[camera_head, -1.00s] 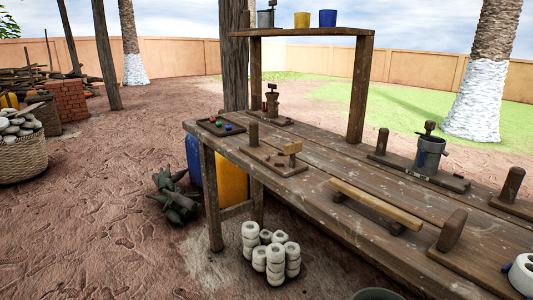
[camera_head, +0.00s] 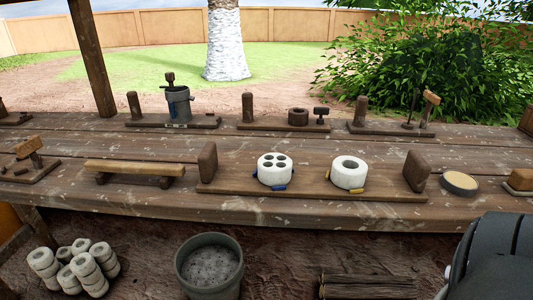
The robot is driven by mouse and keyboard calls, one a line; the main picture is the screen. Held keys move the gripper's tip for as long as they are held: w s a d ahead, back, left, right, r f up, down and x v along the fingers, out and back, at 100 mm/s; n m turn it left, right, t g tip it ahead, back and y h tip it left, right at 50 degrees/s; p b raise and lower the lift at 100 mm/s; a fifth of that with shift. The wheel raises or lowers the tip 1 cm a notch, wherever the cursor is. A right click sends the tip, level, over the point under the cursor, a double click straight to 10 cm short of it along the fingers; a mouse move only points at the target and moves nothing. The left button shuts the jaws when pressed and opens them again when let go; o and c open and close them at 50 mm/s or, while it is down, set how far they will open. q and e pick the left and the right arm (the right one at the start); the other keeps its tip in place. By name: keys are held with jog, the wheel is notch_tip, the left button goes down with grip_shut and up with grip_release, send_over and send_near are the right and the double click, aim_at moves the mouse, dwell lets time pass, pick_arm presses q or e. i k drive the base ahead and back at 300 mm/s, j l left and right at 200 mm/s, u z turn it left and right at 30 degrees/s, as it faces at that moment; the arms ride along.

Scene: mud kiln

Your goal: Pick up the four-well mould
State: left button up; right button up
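The four-well mould (camera_head: 275,171) is a short white cylinder with four round holes in its top. It stands upright on a long wooden board (camera_head: 312,192) on the workbench, with a blue piece at its base. A similar white mould with a single large well (camera_head: 348,174) stands to its right, with yellow pieces at its base. Neither gripper shows. A dark rounded part of my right arm fills the lower right corner, apart from the moulds.
Upright wooden blocks (camera_head: 207,162) (camera_head: 416,171) stand at both ends of the board. A wooden bar (camera_head: 134,168) lies to the left, a round dish (camera_head: 459,183) to the right. Tool boards line the back. A bucket (camera_head: 209,268) and stacked white rings (camera_head: 85,262) are on the ground.

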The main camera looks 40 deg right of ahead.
aim_at(273, 169)
jog(key=j+z, duration=0.1)
jog(key=z, duration=1.15)
